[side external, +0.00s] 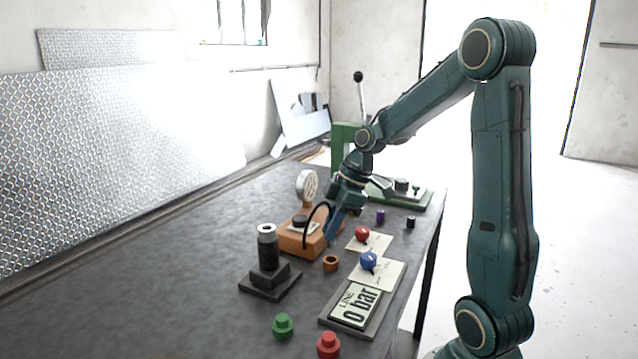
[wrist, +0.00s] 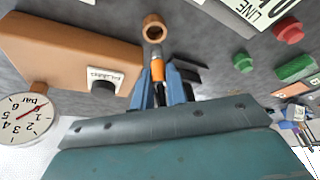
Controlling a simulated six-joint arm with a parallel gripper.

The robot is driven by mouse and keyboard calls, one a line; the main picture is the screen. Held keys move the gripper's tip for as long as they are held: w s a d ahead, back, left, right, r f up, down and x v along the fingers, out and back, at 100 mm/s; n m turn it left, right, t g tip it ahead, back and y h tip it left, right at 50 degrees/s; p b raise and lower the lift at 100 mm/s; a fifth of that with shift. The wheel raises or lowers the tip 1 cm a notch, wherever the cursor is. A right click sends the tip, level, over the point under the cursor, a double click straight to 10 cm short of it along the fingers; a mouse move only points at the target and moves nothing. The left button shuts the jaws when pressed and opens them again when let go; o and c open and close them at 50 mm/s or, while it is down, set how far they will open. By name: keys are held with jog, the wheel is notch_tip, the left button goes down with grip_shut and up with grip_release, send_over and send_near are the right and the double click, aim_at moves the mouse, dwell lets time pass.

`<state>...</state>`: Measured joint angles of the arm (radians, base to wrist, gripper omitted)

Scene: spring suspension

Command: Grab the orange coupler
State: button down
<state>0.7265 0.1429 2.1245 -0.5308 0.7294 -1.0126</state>
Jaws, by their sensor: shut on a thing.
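My gripper (side external: 332,236) points down over the bench between the orange-brown gauge box and the valve plates. In the wrist view, its blue fingers (wrist: 158,75) are shut on the orange coupler (wrist: 158,69), a small orange cylinder with a grey tip. The coupler cannot be made out in the side view. A brown ring-shaped socket (side external: 331,263) stands on the bench just below the fingertips; in the wrist view the socket (wrist: 154,22) lies beyond the coupler's tip, and they look apart. A black hose (side external: 308,218) arcs beside the gripper.
The gauge box (side external: 291,244) carries a round dial (side external: 307,185). Red (side external: 362,233) and blue (side external: 369,260) knobs stand on pale plates, near a "LINE 0 bar" display (side external: 357,305). A dark stand (side external: 270,280), green cap (side external: 283,326) and red cap (side external: 328,346) are nearer. The bench's left is clear.

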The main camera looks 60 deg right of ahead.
notch_tip(320, 180, up, 15)
jog(key=shift+f, duration=0.2)
dwell(0.3)
dwell(0.5)
